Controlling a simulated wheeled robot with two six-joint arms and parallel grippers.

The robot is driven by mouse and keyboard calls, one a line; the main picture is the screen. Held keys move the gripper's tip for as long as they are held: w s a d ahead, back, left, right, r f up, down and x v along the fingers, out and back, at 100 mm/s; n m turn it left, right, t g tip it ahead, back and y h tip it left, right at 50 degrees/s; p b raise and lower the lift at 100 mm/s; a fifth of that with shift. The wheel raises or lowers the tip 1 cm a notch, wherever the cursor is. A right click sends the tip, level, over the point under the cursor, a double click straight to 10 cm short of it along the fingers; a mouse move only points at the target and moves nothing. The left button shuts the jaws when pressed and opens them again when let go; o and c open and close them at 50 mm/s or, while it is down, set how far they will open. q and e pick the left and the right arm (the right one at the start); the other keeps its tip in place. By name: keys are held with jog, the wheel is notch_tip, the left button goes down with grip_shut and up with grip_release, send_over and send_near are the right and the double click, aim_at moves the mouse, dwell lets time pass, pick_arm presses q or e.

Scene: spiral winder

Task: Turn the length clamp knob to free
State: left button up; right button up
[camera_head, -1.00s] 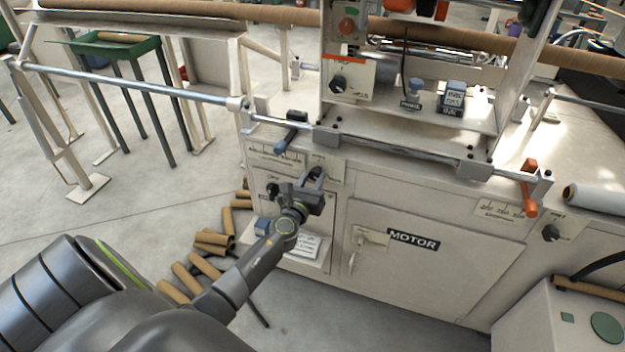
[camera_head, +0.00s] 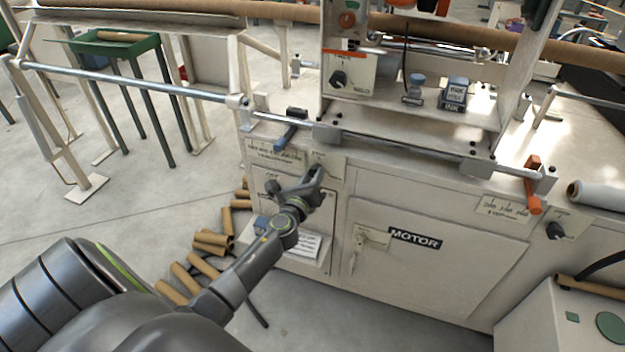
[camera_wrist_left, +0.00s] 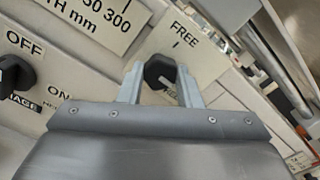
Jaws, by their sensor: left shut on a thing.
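The length clamp knob (camera_wrist_left: 160,72) is black and sits on a cream plate marked FREE (camera_wrist_left: 190,48) on the machine's front panel. In the left wrist view it lies between the two fingers of my left gripper (camera_wrist_left: 160,82), which are shut on it. In the head view my left gripper (camera_head: 316,174) reaches this plate from below and hides the knob. The lower marking on the plate is partly covered by the knob and fingers. My right gripper does not show.
Left of the plate is a length scale (camera_wrist_left: 92,20), with an ON/OFF knob (camera_wrist_left: 14,74) below it. A blue-handled lever (camera_head: 290,134) sticks out above. The MOTOR door (camera_head: 430,255) is to the right. Cardboard tubes (camera_head: 208,262) lie on the floor.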

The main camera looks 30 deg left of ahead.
pick_arm(q)
jog(key=shift+f+n+b, duration=0.2)
jog(key=shift+n+b, duration=3.7)
jog(key=shift+n, duration=5.5)
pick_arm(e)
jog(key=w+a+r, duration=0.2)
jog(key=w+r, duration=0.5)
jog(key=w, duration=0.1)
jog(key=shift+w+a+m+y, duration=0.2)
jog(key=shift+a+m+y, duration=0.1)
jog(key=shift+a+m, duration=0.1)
pick_arm(q)
jog(key=o, duration=1)
jog(key=shift+r, duration=0.1)
